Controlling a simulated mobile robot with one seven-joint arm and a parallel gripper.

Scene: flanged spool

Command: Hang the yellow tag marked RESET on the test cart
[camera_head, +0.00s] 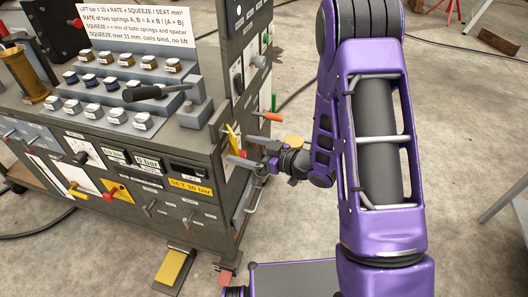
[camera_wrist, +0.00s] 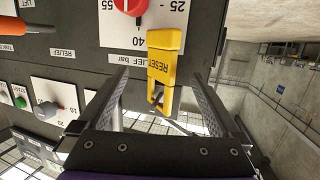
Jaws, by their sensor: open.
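The yellow tag marked RESET (camera_wrist: 165,62) is at the side panel of the test cart (camera_head: 165,150), by a red knob (camera_wrist: 131,5) and a pressure scale. It has a hook-like or slotted lower end in the wrist view. I cannot tell whether it touches the panel or hangs on anything. My gripper (camera_wrist: 158,78) is open, with one finger on each side of the tag's lower part and visible gaps. In the head view the tag (camera_head: 233,139) shows as a small yellow piece by my gripper (camera_head: 246,160), at the cart's right side.
An orange handle (camera_head: 271,117) sticks out of the cart's side above my gripper. A grey knob (camera_wrist: 46,111) is left of my fingers in the wrist view. A yellow pedal (camera_head: 172,266) lies at the cart's foot. The floor right of the cart is mostly clear.

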